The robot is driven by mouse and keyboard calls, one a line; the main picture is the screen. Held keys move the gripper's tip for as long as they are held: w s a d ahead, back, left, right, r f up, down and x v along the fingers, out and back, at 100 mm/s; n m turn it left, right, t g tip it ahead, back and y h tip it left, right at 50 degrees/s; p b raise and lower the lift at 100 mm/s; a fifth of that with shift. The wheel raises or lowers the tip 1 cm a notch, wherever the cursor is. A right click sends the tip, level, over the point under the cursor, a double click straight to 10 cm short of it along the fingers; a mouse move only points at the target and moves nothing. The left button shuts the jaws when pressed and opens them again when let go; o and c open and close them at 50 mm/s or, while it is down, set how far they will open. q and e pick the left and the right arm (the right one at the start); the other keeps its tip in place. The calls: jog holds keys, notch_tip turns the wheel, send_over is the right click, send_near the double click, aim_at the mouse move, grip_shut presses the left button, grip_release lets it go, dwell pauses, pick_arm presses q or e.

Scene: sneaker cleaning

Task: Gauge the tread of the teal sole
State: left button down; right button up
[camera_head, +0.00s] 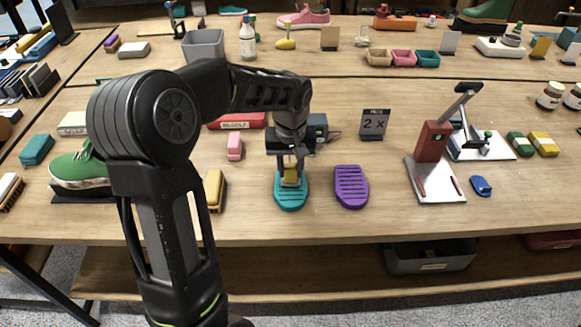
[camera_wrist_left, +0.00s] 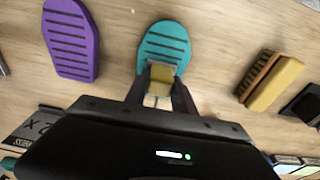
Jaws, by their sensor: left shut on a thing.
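The teal sole (camera_head: 291,198) lies flat on the table with dark grooves across it, and it also shows in the left wrist view (camera_wrist_left: 165,42). My left gripper (camera_head: 290,180) points down over the sole's far part. It is shut on a small yellow gauge (camera_head: 291,173), which also shows between the fingers in the left wrist view (camera_wrist_left: 162,74). The gauge's lower end is at or just above the tread; I cannot tell whether it touches. My right gripper is not in view.
A purple sole (camera_head: 351,187) lies to the right of the teal one. A yellow brush (camera_head: 214,190) lies to the left. A red press (camera_head: 433,150) stands further right.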

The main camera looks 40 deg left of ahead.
aim_at(290, 164)
pick_arm(q)
jog(key=shift+f+b, duration=0.3)
jog(key=shift+f, duration=0.15)
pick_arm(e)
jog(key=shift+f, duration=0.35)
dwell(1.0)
